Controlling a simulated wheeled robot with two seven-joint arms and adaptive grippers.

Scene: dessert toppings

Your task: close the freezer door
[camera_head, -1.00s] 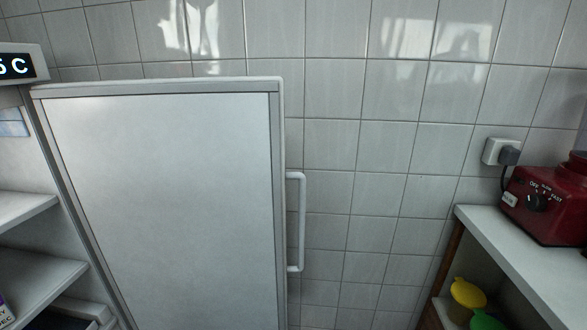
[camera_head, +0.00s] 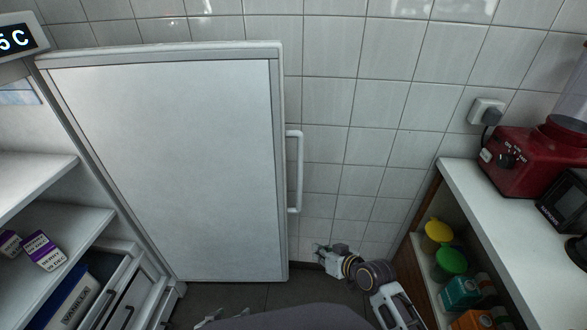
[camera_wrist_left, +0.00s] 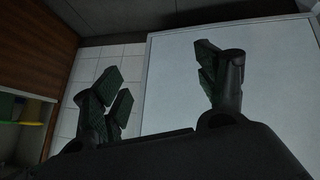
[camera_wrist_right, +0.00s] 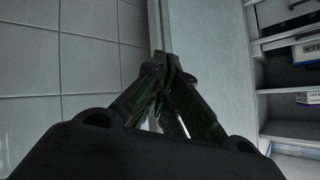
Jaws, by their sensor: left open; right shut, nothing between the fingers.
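The freezer door (camera_head: 170,160) stands wide open in the head view, its pale inner face towards me. Its white handle (camera_head: 297,172) sticks out past the right edge, on the side by the tiled wall. My right gripper (camera_head: 320,252) is low, right of the door's lower free edge, with nothing in it. In the right wrist view its fingers (camera_wrist_right: 166,62) are together, close in line with the door's edge; I cannot tell whether they touch. My left gripper (camera_wrist_left: 162,80) is open and empty, facing the door's panel in the left wrist view. The head view shows only a bit of it at the bottom.
The freezer's shelves (camera_head: 65,222) with boxes and drawers (camera_head: 125,285) are open at the left. A counter (camera_head: 465,195) with a red blender base (camera_head: 520,160) stands at the right, with yellow and green-lidded tubs below. The tiled wall (camera_head: 370,120) lies behind the door.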

